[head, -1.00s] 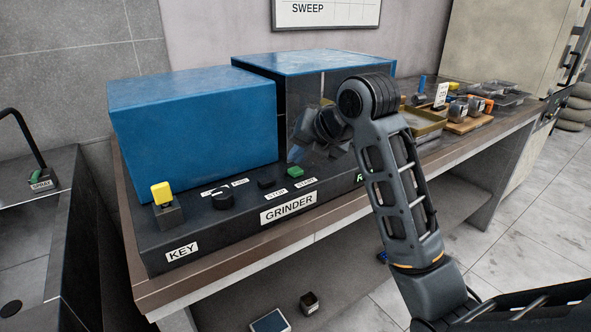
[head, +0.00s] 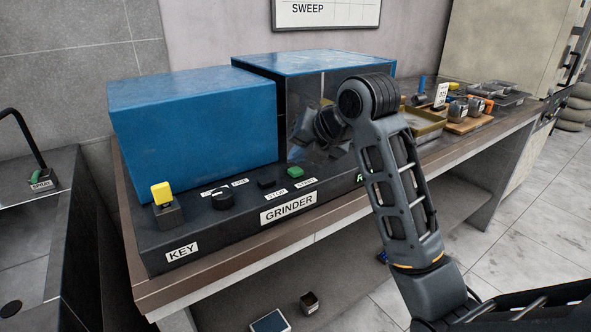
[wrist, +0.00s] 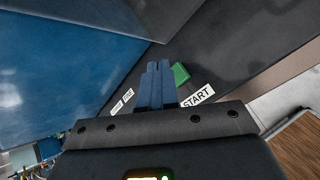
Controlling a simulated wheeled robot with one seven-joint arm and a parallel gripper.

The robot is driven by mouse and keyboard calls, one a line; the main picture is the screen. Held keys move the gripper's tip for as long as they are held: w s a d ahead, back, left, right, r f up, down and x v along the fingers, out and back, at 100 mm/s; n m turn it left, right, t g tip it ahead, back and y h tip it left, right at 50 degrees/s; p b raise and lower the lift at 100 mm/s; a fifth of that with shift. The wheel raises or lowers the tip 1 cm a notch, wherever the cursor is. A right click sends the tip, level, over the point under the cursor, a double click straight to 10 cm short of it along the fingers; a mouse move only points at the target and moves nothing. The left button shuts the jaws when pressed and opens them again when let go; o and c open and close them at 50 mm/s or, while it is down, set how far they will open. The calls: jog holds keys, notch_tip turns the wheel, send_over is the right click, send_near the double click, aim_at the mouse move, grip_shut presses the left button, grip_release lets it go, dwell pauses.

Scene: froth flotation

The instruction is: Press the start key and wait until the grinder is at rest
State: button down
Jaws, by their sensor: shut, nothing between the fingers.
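The green start key (head: 295,171) sits on the sloped black console of the grinder (head: 222,232), above its START label. It also shows in the wrist view (wrist: 180,73), just right of my fingertips. My gripper (wrist: 157,68) is shut and empty, its blue fingers together. The fingers look close beside the key in the picture; I cannot tell their height above the console or any contact. A green display (head: 360,177) shows an "R", the rest hidden by my arm.
A black stop key (head: 267,182), a dark knob (head: 222,199) and a yellow key (head: 162,193) stand left of the start key. Blue housings (head: 195,120) rise behind the console. A wooden tray (head: 470,122) with small containers lies at the right.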

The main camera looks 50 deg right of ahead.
aim_at(299, 171)
jog(key=shift+f, duration=0.1)
jog(key=shift+f+b, duration=0.35)
jog(key=shift+b, duration=0.05)
jog(key=shift+f+b, duration=0.4)
jog(key=shift+f, duration=0.1)
dwell(0.8)
jog(key=shift+r, duration=0.1)
jog(key=shift+r+p, duration=0.7)
jog(key=shift+r, duration=0.15)
jog(key=shift+r+p, duration=1.9)
jog(key=shift+r, duration=0.65)
jog(key=shift+f, duration=0.1)
